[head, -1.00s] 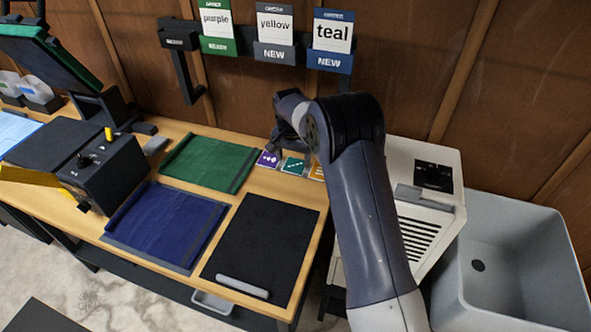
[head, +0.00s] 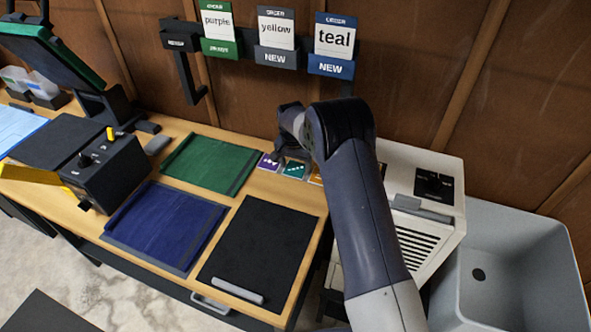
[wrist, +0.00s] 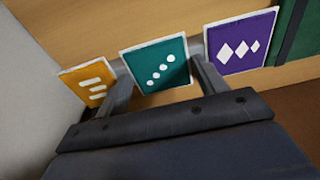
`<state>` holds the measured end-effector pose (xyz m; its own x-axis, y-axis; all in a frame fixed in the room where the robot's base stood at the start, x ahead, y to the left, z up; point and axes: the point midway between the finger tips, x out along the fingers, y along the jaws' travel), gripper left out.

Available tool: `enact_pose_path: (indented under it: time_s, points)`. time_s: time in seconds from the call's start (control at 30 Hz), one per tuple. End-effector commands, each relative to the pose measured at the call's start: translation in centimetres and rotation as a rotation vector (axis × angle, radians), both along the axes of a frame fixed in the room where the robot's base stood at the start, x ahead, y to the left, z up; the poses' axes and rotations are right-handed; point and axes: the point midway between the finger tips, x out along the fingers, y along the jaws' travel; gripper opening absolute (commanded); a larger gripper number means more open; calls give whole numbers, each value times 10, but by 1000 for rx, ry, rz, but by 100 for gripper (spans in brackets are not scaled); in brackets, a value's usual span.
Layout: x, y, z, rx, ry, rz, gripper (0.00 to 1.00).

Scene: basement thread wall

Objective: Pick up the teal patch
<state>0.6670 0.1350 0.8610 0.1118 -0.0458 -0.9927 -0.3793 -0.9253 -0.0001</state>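The teal patch (wrist: 158,64) is a small square with a diagonal row of white dots. In the wrist view it lies between the two fingers of my gripper (wrist: 160,66), which is open, with one finger on each side. I cannot tell whether either finger touches it. In the head view the teal patch (head: 294,169) lies at the back of the wooden bench, just in front of my gripper, which is partly hidden by my arm.
A purple patch (wrist: 240,55) with diamonds and an orange patch (wrist: 88,82) with bars flank the teal one closely. Green (head: 211,163), blue (head: 165,225) and black (head: 260,245) panels lie nearby. A white machine (head: 425,215) and grey sink (head: 520,260) stand right.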

Motion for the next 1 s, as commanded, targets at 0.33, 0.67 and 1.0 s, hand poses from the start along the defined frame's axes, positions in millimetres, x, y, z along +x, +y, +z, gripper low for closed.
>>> enact_pose_path:
  time_s: [0.33, 0.67, 1.0]
  points:
    - [0, 0, 0, 0, 0, 0, 38]
    - [0, 0, 2, 0, 0, 0, 38]
    - [-3, 2, 39, 2, -6, -1, 38]
